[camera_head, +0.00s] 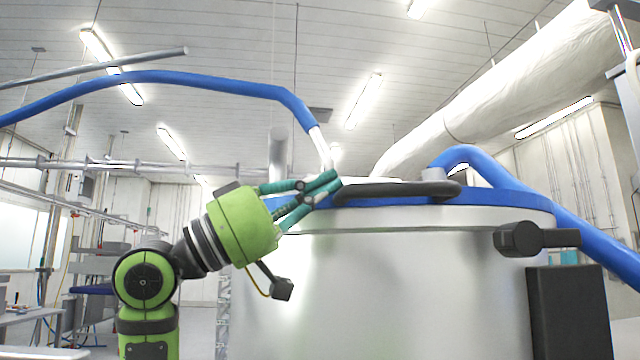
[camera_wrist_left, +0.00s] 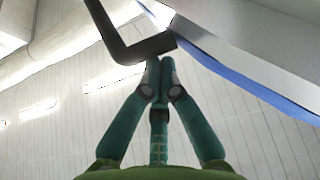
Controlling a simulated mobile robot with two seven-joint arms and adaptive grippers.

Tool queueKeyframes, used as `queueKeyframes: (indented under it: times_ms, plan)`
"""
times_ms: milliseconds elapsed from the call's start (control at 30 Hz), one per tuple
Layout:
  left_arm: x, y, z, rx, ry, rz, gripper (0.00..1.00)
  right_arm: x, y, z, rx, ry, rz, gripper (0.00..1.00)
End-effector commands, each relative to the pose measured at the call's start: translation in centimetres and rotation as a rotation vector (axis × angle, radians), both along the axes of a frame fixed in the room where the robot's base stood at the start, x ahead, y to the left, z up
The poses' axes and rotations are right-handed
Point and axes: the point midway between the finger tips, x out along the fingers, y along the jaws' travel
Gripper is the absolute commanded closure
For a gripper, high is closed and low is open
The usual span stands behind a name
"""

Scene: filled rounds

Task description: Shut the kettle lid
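The large silver kettle (camera_head: 400,290) fills the middle and right of the head view. Its lid (camera_head: 490,195), with a blue edge, looks nearly level on top; I cannot tell whether a gap is left under it. A dark bar handle (camera_head: 395,190) runs along the lid's near side; it also shows in the left wrist view (camera_wrist_left: 125,45). My left gripper (camera_head: 332,182) is at the handle's left end. In the left wrist view its fingertips (camera_wrist_left: 160,68) are together, just short of the bar's end, with nothing seen between them. My right gripper is not in view.
A black knob (camera_head: 535,239) and a black box (camera_head: 570,312) stick out at the kettle's right side. A blue pipe (camera_head: 190,80) arches over my left arm, and another (camera_head: 570,225) slopes down at the right. A wide white duct (camera_head: 530,75) runs above.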

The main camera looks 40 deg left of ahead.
Motion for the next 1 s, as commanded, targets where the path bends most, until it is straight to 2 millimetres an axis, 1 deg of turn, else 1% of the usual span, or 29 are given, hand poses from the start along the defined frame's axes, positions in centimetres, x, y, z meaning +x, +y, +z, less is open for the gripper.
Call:
queueKeyframes:
  times_ms: [133,233,500,700,833,1000]
  plan:
    - [-0.1,0.0,0.6,-0.001,-0.002,-0.001,1.00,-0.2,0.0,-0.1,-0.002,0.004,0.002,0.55]
    - [-0.1,0.0,1.6,-0.002,-0.002,-0.001,1.00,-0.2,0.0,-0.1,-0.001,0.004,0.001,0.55]
    - [-0.2,0.0,6.1,-0.002,-0.004,-0.003,1.00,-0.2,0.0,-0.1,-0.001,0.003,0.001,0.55]
    - [-0.1,0.0,8.8,-0.003,-0.002,-0.002,1.00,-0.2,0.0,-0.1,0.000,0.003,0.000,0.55]
    - [0.0,0.0,9.7,-0.001,-0.001,0.000,1.00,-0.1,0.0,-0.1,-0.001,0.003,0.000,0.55]
    - [0.0,0.0,10.0,0.000,0.000,0.000,1.00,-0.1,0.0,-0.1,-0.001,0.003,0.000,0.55]
